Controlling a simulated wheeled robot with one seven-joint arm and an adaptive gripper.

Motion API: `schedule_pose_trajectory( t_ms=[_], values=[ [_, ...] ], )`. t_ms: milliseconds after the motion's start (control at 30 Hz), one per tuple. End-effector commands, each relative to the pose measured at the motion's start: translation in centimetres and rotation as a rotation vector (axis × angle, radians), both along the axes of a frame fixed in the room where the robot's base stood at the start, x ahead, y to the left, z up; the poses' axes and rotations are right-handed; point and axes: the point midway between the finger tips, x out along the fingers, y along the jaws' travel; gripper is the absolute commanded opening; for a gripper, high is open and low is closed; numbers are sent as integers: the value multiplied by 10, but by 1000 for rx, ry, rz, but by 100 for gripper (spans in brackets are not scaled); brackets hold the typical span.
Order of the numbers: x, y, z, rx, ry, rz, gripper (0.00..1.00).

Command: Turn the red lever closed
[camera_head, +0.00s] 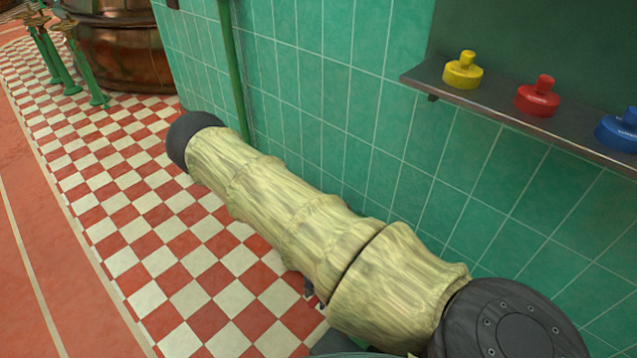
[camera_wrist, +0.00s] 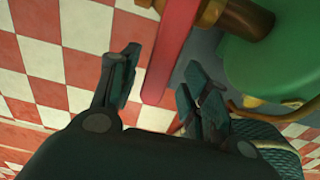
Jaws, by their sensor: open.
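A flat red bar, which looks like the red lever (camera_wrist: 174,45), runs down from the top edge of the wrist view beside a brass fitting (camera_wrist: 238,16). My gripper (camera_wrist: 162,66) is open in the wrist view. The bar's lower end lies between the two fingers in the picture, with a visible gap to the left finger. It is nearer the right finger, and I cannot tell whether they touch. In the head view neither the lever nor my gripper shows; my arm fills the middle.
A rounded green body (camera_wrist: 275,65) is close on the right in the wrist view. In the head view, a green tiled wall (camera_head: 335,85) runs beside my arm. A shelf (camera_head: 500,108) holds yellow, red and blue knobbed objects. A copper kettle (camera_head: 125,55) stands at back left.

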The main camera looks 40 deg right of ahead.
Motion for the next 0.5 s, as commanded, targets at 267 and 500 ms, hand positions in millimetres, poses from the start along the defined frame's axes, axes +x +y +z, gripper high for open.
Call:
schedule_pose_trajectory(
  t_ms=[267,500],
  values=[
    [1,0,24,0,-2,-1,46],
    [0,0,60,0,-1,-2,46]
  ],
)
